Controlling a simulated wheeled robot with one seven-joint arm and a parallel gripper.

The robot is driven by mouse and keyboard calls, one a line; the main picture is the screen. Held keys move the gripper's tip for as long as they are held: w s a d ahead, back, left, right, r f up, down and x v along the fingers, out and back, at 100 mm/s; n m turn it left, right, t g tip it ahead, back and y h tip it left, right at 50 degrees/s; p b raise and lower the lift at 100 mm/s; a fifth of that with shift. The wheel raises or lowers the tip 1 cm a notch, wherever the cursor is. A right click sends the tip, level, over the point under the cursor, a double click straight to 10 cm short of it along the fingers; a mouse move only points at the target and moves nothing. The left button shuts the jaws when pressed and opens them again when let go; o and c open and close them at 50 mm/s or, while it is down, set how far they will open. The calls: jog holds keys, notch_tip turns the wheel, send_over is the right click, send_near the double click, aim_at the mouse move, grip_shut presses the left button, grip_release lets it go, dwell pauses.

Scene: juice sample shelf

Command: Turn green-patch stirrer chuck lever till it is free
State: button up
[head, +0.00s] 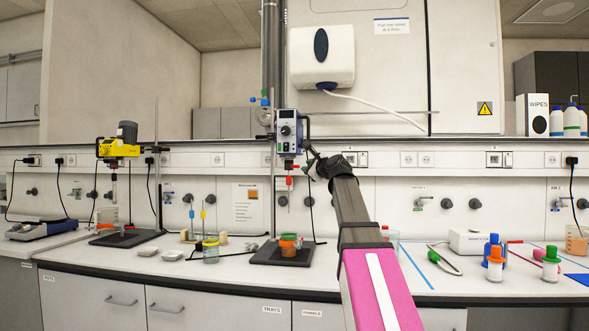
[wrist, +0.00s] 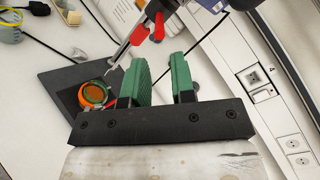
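A blue-grey overhead stirrer (head: 289,130) hangs on a stand at the centre, and I cannot make out a green patch on it. Red lever parts (head: 289,181) show below its body; in the wrist view a red lever (wrist: 159,27) stands upright beside another red part (wrist: 138,35) at the chuck. My gripper (head: 308,163) is just right of the chuck. In the wrist view its green fingers (wrist: 164,68) are apart with nothing between them, and the red lever is beyond their tips. I see no contact. A stirring shaft (wrist: 118,53) runs down from the chuck.
An orange-filled beaker (head: 288,246) stands on the dark stand base (head: 262,257) below the stirrer. A yellow stirrer (head: 118,149) stands at the left. Capped bottles (head: 495,262) stand at the right. A black cable (wrist: 215,42) runs behind the fingers, near the wall sockets (wrist: 263,94).

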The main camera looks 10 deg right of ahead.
aim_at(291, 167)
jog(key=x, duration=1)
jog(key=shift+w, duration=0.1)
jog(key=shift+c, duration=0.3)
grip_shut()
